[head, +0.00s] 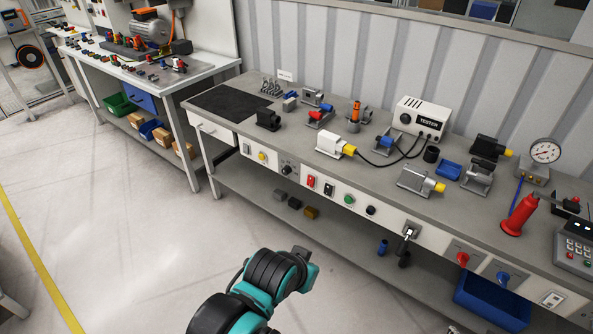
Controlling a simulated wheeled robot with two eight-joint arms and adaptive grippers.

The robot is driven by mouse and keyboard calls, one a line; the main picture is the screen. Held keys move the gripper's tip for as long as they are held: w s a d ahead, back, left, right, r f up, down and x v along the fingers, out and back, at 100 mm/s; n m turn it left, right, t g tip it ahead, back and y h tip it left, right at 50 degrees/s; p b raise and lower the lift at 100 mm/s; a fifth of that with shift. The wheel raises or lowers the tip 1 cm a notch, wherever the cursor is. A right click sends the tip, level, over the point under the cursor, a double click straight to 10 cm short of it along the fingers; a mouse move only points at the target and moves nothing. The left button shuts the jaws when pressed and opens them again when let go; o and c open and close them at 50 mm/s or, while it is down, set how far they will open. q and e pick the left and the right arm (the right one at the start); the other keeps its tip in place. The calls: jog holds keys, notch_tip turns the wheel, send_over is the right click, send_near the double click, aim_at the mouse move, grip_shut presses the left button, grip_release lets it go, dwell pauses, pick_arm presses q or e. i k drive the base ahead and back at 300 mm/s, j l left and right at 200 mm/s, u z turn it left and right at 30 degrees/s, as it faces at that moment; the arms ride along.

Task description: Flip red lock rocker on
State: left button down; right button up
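A small red rocker (311,181) sits on the white front panel of the grey workbench, left of the middle. To its right is a dark rocker (329,188) with some red on it. Which position either rocker is in is too small to tell. A teal and black link of my arm (262,285) rises from the bottom edge, in front of the bench and apart from the panel. No gripper fingers of mine can be made out.
The panel also carries a green button (349,200), a black button (370,210), a metal toggle (410,231), a red knob (463,259) and a blue knob (503,279). A red cone-shaped tool (520,215) stands on the bench. The floor at left is clear.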

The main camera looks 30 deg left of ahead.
aim_at(310, 180)
jog(key=k+j+u, duration=0.1)
jog(key=j, duration=0.4)
jog(key=k+j, duration=0.1)
jog(key=j, duration=0.4)
jog(key=k+j+u, duration=0.15)
jog(key=j, duration=0.4)
jog(key=i, duration=0.05)
